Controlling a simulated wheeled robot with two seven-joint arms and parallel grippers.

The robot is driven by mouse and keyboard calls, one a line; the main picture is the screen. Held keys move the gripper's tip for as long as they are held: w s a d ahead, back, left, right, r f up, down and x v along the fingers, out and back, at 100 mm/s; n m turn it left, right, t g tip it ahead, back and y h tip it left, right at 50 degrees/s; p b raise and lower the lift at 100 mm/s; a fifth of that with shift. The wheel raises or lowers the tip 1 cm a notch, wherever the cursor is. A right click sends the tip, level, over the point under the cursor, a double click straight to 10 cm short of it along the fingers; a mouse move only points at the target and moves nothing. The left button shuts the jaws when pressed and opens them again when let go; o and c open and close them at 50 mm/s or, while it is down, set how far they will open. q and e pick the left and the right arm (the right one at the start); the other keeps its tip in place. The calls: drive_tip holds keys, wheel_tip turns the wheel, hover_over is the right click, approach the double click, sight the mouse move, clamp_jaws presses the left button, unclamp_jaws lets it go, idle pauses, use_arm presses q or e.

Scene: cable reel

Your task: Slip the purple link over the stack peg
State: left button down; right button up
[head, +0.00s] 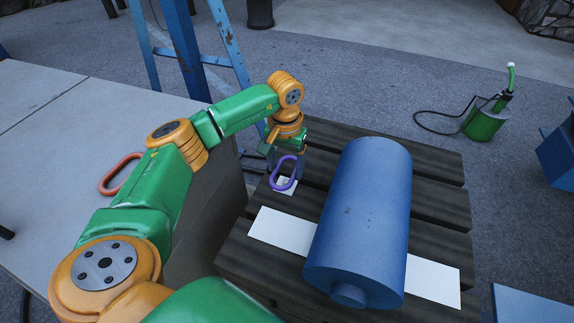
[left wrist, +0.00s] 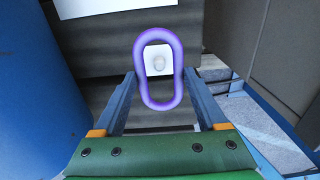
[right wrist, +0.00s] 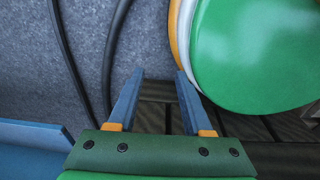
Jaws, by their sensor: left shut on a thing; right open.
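The purple link (head: 281,189) is a long rounded ring. My left gripper (head: 284,156) is shut on it, over the left corner of the dark slatted platform. In the left wrist view, the link (left wrist: 158,34) sits between the fingers of my left gripper (left wrist: 160,84). A white square plate (left wrist: 151,69) with a pale round stub, the stack peg (left wrist: 159,62), shows through its upper opening. I cannot tell whether the link is above the peg or around it. In the head view, the plate (head: 290,184) is partly behind the link. My right gripper (right wrist: 159,76) is open and empty.
A big blue cylinder (head: 362,215) lies on the slatted platform (head: 440,205) across a white strip (head: 432,278), right of the plate. A red link (head: 107,186) lies on the grey table (head: 40,150) at left. A blue frame (head: 183,50) stands behind.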

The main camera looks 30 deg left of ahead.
sight(286, 180)
use_arm(q)
drive_tip(key=shift+f, duration=0.1)
use_arm(e)
drive_tip(key=shift+f, duration=0.15)
use_arm(q)
drive_tip(key=shift+f+b, duration=0.55)
drive_tip(key=shift+f, duration=0.1)
wheel_tip(286, 180, down, 2)
drive_tip(key=shift+f+b, duration=0.2)
drive_tip(key=shift+b, duration=0.75)
drive_tip(key=shift+f, duration=0.2)
use_arm(e)
drive_tip(key=w+d+f, duration=0.2)
drive_tip(key=shift+f+t, duration=0.3)
use_arm(q)
drive_tip(key=shift+f, duration=0.1)
use_arm(e)
drive_tip(key=shift+f, duration=0.1)
use_arm(q)
drive_tip(key=shift+f, duration=0.15)
use_arm(e)
drive_tip(key=shift+a+f, duration=0.15)
drive_tip(key=shift+a, duration=0.1)
